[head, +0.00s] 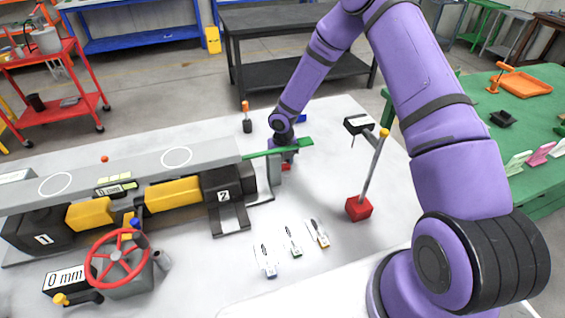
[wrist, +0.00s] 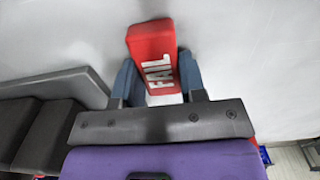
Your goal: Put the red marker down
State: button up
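The red marker (wrist: 150,42) has FAIL in white letters on its face and sits between the two blue-grey fingers of my gripper (wrist: 158,85) in the wrist view. The fingers lie against its sides, so my gripper is shut on it. In the head view my gripper (head: 284,150) is at the right end of the long grey beam, by the green strip. Only a small red part of the marker (head: 286,167) shows there, low over the white table (head: 330,170). Whether it touches the table I cannot tell.
The grey beam (head: 130,172) on jacks 1 and 2 lies left of my gripper. A red block with a tilted rod (head: 358,208) stands to the right. Several small tagged pieces (head: 292,240) lie in front. White table between them is clear.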

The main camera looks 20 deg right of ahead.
jog(key=c, duration=0.3)
